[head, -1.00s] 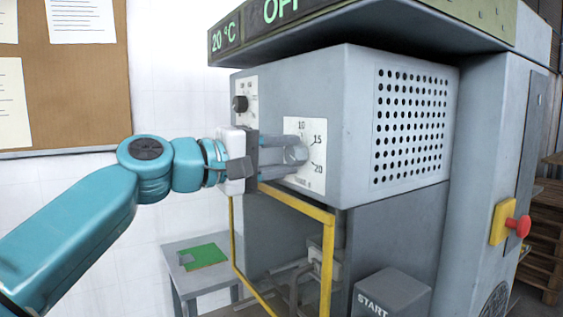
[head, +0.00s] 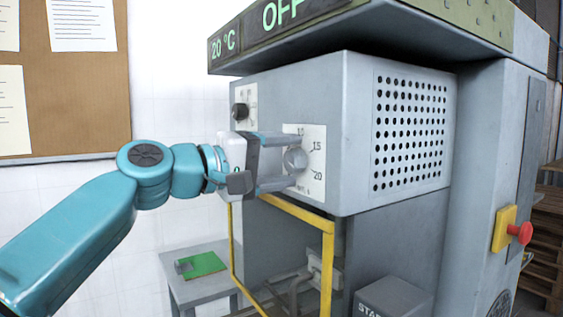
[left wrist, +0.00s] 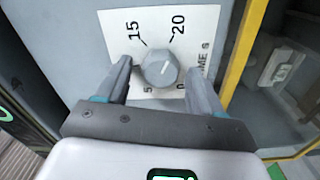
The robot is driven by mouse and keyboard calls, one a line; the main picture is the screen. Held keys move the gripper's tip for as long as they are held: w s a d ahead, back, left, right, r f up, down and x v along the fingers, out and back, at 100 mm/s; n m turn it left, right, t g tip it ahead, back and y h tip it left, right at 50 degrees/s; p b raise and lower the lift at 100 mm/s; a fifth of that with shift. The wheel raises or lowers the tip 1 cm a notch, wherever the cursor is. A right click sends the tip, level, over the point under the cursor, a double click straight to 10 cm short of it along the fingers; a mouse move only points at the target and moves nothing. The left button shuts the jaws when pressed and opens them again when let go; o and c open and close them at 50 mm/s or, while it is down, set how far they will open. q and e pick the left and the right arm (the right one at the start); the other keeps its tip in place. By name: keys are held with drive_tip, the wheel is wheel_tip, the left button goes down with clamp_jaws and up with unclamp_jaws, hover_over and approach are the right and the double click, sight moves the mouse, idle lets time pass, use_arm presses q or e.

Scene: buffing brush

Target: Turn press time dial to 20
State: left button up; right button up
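The press time dial (head: 295,159) is a round grey knob on a white scale plate (head: 318,185) on the press front. In the left wrist view the dial (left wrist: 159,68) has a pale mark slanting up and right, roughly towards the 20 tick. The 15 and 20 labels are readable there; the 10 is hidden. My left gripper (head: 291,162) is open, one finger above and one below the dial in the head view. In the left wrist view its fingers (left wrist: 160,84) stand on either side of the dial with gaps. My right gripper is not in view.
A smaller black knob (head: 240,111) sits above left of the dial. A yellow frame (head: 328,270) lies below my left gripper. The press display (head: 284,11) reads OFF and 20 °C. A red emergency button (head: 520,230) is at the right.

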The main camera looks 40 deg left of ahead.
use_arm(q)
drive_tip(key=shift+s, duration=0.1)
drive_tip(key=b+v, duration=0.3)
drive_tip(key=v, duration=1.3)
drive_tip(key=shift+b, duration=0.3)
drive_tip(key=shift+s+a, duration=0.1)
drive_tip(key=shift+s, duration=0.05)
